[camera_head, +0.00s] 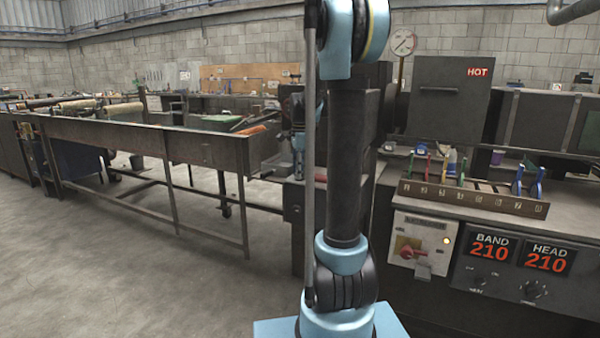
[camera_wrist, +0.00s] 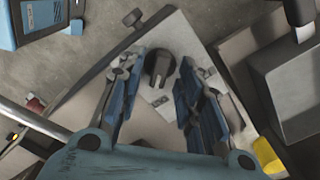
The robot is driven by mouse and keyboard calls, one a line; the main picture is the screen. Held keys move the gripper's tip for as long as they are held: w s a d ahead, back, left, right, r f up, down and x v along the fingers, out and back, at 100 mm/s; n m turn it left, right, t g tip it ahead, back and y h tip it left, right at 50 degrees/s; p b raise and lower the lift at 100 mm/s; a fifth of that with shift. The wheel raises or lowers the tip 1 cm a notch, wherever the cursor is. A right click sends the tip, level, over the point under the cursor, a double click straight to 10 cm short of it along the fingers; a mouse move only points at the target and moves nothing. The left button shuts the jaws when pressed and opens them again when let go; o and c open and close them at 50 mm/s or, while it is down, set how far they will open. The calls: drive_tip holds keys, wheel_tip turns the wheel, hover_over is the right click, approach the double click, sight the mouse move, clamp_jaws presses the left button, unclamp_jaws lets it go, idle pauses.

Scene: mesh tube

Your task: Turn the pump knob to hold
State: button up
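A black knob (camera_wrist: 158,64) sits on a pale plate (camera_wrist: 184,34) in the wrist view. I take it for the pump knob, but no label on it can be read. My gripper (camera_wrist: 162,68) is open, with one blue finger on each side of the knob. A narrow gap shows between each finger and the knob, so I see no grip on it. I cannot tell how deep the fingertips reach along it. In the head view my arm covers the middle, and this knob cannot be made out there.
A grey box-like part (camera_wrist: 290,85) stands right of the plate in the wrist view. In the head view, a control panel (camera_head: 480,265) with BAND and HEAD readouts, a red switch (camera_head: 407,252) and a numbered rack (camera_head: 475,197) stand at right. A long trough (camera_head: 150,140) runs left.

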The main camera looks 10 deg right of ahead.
clamp_jaws()
drive_tip(key=shift+n, duration=0.3)
drive_tip(key=n, duration=0.4)
drive_tip(key=shift+w, duration=0.15)
drive_tip(key=n, duration=0.5)
drive_tip(key=shift+w+a, duration=0.1)
idle(0.3)
unclamp_jaws()
